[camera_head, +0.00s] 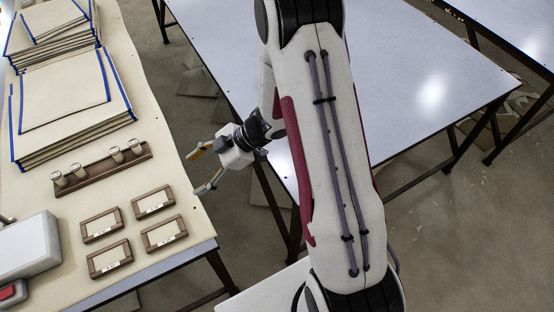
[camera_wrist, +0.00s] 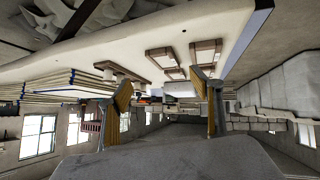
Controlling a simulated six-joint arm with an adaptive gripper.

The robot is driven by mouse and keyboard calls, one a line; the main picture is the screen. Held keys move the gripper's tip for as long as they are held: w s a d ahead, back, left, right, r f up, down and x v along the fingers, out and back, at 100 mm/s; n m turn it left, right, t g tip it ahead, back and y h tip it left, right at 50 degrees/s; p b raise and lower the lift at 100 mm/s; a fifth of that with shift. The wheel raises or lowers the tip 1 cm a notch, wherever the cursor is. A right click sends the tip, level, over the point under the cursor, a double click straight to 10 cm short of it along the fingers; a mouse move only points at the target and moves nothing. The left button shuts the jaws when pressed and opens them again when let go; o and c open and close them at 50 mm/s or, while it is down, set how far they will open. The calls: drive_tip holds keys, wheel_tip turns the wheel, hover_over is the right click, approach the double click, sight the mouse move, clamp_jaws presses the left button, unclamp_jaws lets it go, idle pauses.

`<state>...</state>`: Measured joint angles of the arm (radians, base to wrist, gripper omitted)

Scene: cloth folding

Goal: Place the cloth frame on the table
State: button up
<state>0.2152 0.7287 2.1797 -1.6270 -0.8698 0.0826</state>
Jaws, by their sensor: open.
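Several small wooden frames with pale centres and small labels lie flat in a cluster near the right end of the cream-topped left table (camera_head: 25,195); one is the back right frame (camera_head: 153,202). I cannot tell which object is the cloth frame. My gripper (camera_head: 196,172) is open and empty, just off that table's right edge, up and right of the frames in the head view. In the wrist view my gripper's two fingers (camera_wrist: 167,100) stand apart with nothing between them. Frames (camera_wrist: 172,58) show beyond the fingers there. A wide pale table (camera_head: 420,70) stands to the right, its top bare where visible.
Stacks of cream sheets with blue edges (camera_head: 68,90) fill the back of the left table. A wooden rack (camera_head: 102,169) with several pale knobs lies before them. A white box (camera_head: 25,247) stands at the front left. My arm hides part of the right table.

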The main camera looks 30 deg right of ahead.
drive_tip(key=w+d+r+m+t+h, duration=0.3)
drive_tip(key=d+r+h, duration=0.1)
drive_tip(key=d+r, duration=0.4)
drive_tip(key=w+d+r+m+t+h, duration=0.3)
drive_tip(key=d+r+h, duration=0.2)
drive_tip(key=r, duration=0.5)
drive_tip(key=s+d+r+m+g+h, duration=0.3)
drive_tip(key=s+r+m, duration=0.55)
drive_tip(key=s, duration=0.65)
drive_tip(key=s+a+r+m+y, duration=0.1)
drive_tip(key=s+a, duration=0.4)
drive_tip(key=s, duration=1)
drive_tip(key=shift+s+a+m+g+y, duration=0.2)
drive_tip(key=shift+m+g+y, duration=0.25)
drive_tip(key=shift+y, duration=0.35)
